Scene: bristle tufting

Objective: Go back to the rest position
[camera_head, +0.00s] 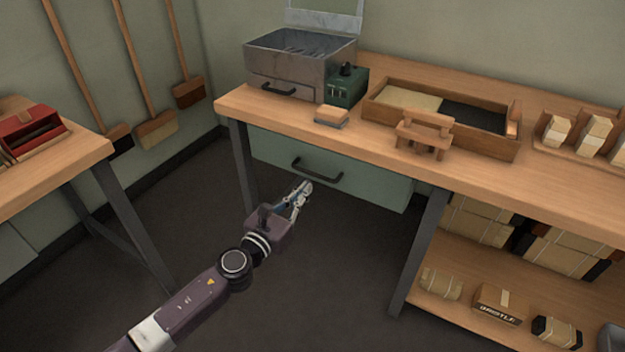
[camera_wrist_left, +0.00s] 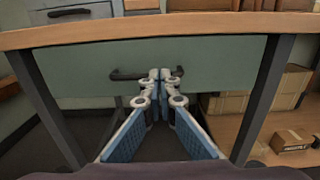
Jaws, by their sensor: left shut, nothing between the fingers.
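My left gripper (camera_head: 304,187) is in front of the green drawer (camera_head: 370,186) under the workbench. Its blue-padded fingers are shut with nothing between them, and their tips meet in the left wrist view (camera_wrist_left: 160,76). In that view the tips overlap the dark drawer handle (camera_wrist_left: 128,74), and I cannot tell whether they touch it. In the head view the handle (camera_head: 318,172) shows just above and beyond the fingertips. The drawer looks closed. My right gripper is not in view.
The workbench top (camera_head: 375,148) carries a metal bin (camera_head: 300,62), a green control box (camera_head: 345,88), a wooden tray (camera_head: 440,112) and a small wooden stand (camera_head: 425,135). A lower shelf (camera_head: 465,305) holds boxes and bundles. Another table (camera_head: 75,155) stands at left. The dark floor between is clear.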

